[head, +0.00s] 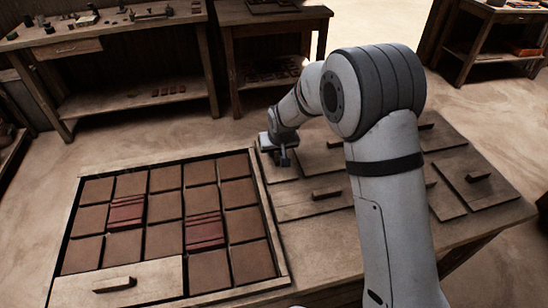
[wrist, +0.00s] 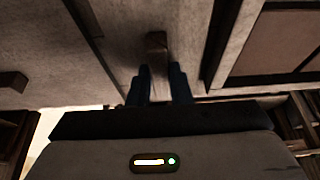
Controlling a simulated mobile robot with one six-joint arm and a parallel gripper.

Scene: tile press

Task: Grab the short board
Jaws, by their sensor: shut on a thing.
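My gripper (head: 283,157) is at the back left of the right-hand table, over a small wooden board (head: 284,174), which I take to be the short board. In the wrist view my gripper's dark fingers (wrist: 161,82) are shut on the board's wooden handle (wrist: 156,43). The pale board surface (wrist: 128,40) lies around the handle there. My gripper hides the handle in the head view. I cannot tell whether the board is lifted off the table.
A framed tray (head: 264,202) of brown tiles is left of the boards, with a handled board (head: 118,285) across its front left corner. Other handled boards (head: 310,205) lie close beside, in front and to the right. Workbenches (head: 90,45) stand behind.

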